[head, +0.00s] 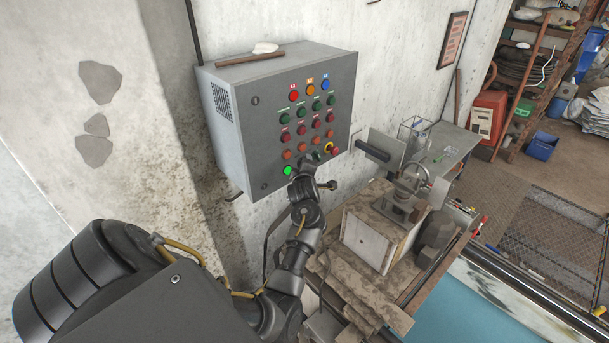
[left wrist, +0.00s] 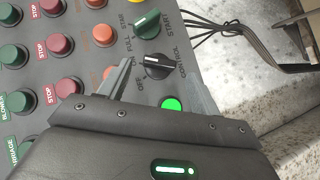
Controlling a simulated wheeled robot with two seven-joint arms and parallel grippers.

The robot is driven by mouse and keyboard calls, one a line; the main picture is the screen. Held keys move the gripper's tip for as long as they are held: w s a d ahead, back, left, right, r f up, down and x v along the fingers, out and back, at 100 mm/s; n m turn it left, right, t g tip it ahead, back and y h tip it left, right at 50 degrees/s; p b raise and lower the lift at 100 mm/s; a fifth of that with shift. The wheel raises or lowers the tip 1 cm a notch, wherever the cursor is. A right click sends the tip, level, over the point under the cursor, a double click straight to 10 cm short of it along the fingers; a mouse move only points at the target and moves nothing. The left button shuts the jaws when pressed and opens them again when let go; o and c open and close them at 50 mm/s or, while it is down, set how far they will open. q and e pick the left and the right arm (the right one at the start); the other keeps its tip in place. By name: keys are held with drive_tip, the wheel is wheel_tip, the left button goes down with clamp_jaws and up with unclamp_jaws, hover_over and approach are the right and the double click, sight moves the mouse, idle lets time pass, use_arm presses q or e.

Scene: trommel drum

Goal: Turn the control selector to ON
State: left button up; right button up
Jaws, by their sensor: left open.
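The control selector is a black knob (left wrist: 157,66) on the grey panel, with a "CONTROL" label beside it and what reads as "OFF" close by. A pale mark shows on the knob, towards the left in the left wrist view. My left gripper (left wrist: 156,74) is open, one finger on each side of the knob. I cannot tell whether the fingers touch it. In the head view my left gripper (head: 302,170) is at the lower part of the control box (head: 228,148) and hides the selector. My right gripper is not in view.
A lit green button (left wrist: 173,104) is close to the selector and shows in the head view (head: 289,170). A green selector (left wrist: 147,23) is on the other side. A red emergency knob (head: 335,151) is to the right. A cluttered bench (head: 345,270) stands below right.

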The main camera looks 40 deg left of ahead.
use_arm(q)
drive_tip(key=b+v, duration=0.1)
drive_tip(key=v, duration=0.7)
drive_tip(key=shift+d, duration=0.1)
drive_tip(key=s+d+f+m+g+h, duration=0.25)
drive_tip(key=s+d+f+m, duration=0.45)
drive_tip(key=s, duration=0.4)
drive_tip(key=s+d+f+m+g+h, duration=0.2)
drive_tip(key=s+d+f+m+h, duration=0.2)
drive_tip(key=s+d+m, duration=0.55)
drive_tip(key=s+d+f+m+g+h, duration=0.35)
drive_tip(key=s+d+f+m, duration=0.35)
drive_tip(key=s, duration=0.5)
wheel_tip(320, 180, down, 30)
drive_tip(key=m+b, duration=0.2)
drive_tip(key=b, duration=0.5)
drive_tip(key=s+a+f+g+b, duration=0.1)
drive_tip(key=s+f+b, duration=0.3)
drive_tip(key=s+f, duration=1.3)
wheel_tip(320, 180, down, 4)
drive_tip(key=shift+a+g+b, duration=0.3)
drive_tip(key=shift+a, duration=0.4)
